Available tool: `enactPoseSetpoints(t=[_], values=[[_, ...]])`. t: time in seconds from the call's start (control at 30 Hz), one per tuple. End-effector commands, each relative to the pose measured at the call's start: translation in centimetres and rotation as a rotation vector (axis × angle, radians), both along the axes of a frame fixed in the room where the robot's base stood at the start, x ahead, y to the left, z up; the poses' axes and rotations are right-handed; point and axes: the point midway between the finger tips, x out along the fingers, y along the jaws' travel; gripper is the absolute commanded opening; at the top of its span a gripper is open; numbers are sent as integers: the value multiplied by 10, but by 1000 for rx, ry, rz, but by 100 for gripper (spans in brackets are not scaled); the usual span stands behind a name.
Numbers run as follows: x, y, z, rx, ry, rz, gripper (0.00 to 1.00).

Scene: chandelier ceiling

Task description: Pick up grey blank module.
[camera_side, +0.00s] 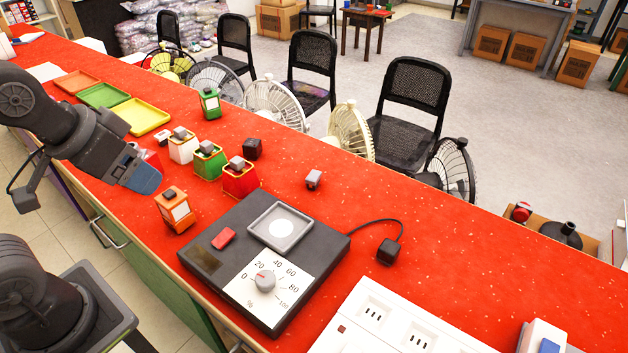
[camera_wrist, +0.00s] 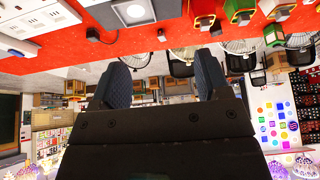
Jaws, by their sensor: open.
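A small grey block (camera_side: 314,179) lies alone on the red counter, right of the coloured holders; I take it as the grey blank module. In the wrist view a small dark block (camera_wrist: 161,34) near the counter edge seems to be the same one. Other grey blocks sit on the white holder (camera_side: 183,147), green holder (camera_side: 209,162) and red holder (camera_side: 240,180). My gripper (camera_side: 147,178) is above the counter's near side, left of the holders and well apart from the lone block. In the wrist view its fingers (camera_wrist: 163,72) are spread with nothing between them.
A dark dial device (camera_side: 205,262) stands between my arm and a corded black plug (camera_side: 388,250). An orange lantern-like item (camera_side: 175,210), a black cube (camera_side: 252,148) and a green item (camera_side: 210,103) stand nearby. A white socket panel (camera_side: 375,320) is front right. The counter around the lone block is clear.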

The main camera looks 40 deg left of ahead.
Motion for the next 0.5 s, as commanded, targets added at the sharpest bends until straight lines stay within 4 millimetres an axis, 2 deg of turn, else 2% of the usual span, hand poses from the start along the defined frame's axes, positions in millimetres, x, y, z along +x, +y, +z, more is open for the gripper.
enactPoseSetpoints(t=[0.1, 0.33, 0.43, 0.5], values=[[0, 0, 0, 0, 0, 0, 60], [1, 0, 1, 0, 2, 1, 60], [12, 0, 8, -4, 16, 6, 60], [26, -1, 16, -8, 39, 11, 60]])
